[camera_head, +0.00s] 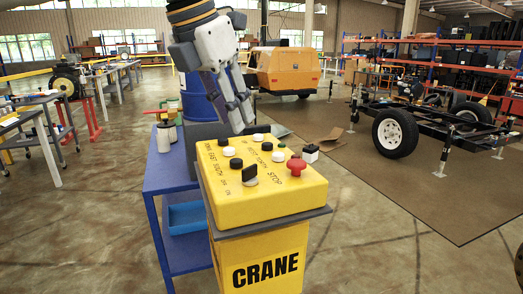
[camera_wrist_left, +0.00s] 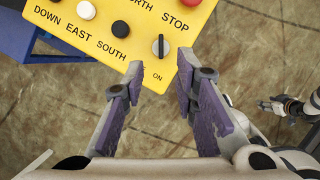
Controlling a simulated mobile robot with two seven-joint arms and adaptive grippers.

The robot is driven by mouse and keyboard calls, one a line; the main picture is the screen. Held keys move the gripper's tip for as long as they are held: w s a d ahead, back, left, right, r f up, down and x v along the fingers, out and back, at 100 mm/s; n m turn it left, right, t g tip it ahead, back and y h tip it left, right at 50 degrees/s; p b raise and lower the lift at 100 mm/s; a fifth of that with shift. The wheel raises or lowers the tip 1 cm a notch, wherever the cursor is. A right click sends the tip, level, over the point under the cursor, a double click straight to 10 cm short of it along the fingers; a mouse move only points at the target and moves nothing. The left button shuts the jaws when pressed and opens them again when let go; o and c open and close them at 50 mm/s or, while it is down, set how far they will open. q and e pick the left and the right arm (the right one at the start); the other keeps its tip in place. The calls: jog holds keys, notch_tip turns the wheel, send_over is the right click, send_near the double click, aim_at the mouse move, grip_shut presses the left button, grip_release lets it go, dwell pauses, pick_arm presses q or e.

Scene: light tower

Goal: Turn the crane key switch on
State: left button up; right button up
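The yellow crane control box (camera_head: 250,205) stands on a yellow pedestal marked CRANE. Its key switch (camera_head: 249,176), a dark upright handle on a pale round base, sits near the front-left of the top face. In the left wrist view the key switch (camera_wrist_left: 160,46) lies ahead of the fingertips, its handle running up and down the picture, with an ON label below it. My left gripper (camera_head: 240,128) hangs by the far side of the box in the head view. It is open and empty in the wrist view (camera_wrist_left: 160,84), not touching the switch. My right gripper (camera_wrist_left: 275,105) is small at the right.
A red stop button (camera_head: 296,166) and several black and white buttons share the top face. A blue table (camera_head: 170,178) with bottles stands left of the box. A trailer frame (camera_head: 430,115) stands at the right. The floor in front is clear.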

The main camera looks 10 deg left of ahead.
aim_at(249, 167)
pick_arm(q)
jog(key=x, duration=1.1)
jog(key=shift+s+f, duration=0.25)
grip_shut()
